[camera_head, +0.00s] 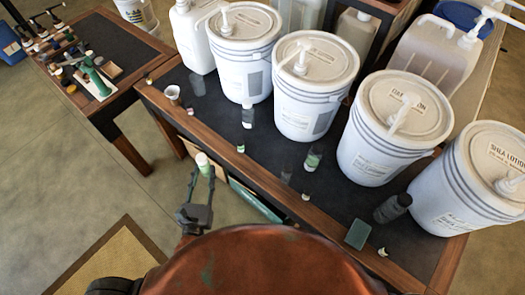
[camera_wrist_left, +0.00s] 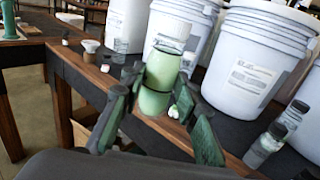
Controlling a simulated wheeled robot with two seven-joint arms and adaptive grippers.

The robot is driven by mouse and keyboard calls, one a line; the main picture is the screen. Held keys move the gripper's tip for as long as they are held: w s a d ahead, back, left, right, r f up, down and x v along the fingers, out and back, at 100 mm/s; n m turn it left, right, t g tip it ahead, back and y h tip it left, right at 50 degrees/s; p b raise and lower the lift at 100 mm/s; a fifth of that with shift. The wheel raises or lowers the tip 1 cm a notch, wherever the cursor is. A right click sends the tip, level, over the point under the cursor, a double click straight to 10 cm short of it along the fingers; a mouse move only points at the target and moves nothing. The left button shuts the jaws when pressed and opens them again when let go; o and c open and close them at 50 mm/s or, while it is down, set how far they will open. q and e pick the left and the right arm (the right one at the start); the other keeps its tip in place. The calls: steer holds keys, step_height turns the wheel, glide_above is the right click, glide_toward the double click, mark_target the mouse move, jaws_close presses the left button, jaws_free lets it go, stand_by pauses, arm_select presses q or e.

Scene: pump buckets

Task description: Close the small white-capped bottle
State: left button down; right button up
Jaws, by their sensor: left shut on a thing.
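My left gripper (camera_head: 200,182) is shut on a small green bottle (camera_head: 203,162), held in front of the table's near edge, clear of the tabletop. From above, the bottle's top looks white. My right gripper is not in view.
The dark-topped table (camera_head: 215,115) carries several white pump buckets (camera_head: 305,85) along its back. Small bottles stand in front of them, among them a green one (camera_head: 313,158) and a dark one (camera_head: 393,207). A white cup (camera_head: 173,93) is at the left end. A side table (camera_head: 110,50) stands left.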

arm_select(q)
steer(key=shift+s, duration=0.1)
arm_select(e)
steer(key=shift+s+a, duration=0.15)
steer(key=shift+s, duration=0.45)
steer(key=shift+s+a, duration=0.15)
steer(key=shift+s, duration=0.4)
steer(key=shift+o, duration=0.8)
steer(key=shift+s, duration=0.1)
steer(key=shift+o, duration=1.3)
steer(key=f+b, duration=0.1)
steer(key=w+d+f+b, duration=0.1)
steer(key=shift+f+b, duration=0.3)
steer(key=shift+b, duration=0.05)
arm_select(q)
steer(key=w+d+m+g+h, duration=0.5)
steer(key=w+d+m+h, duration=0.2)
steer(key=d+h, duration=0.5)
steer(key=shift+w+d+r+m+h, duration=0.15)
steer(key=shift+w+d+m+h, duration=0.2)
steer(key=shift+m, duration=0.55)
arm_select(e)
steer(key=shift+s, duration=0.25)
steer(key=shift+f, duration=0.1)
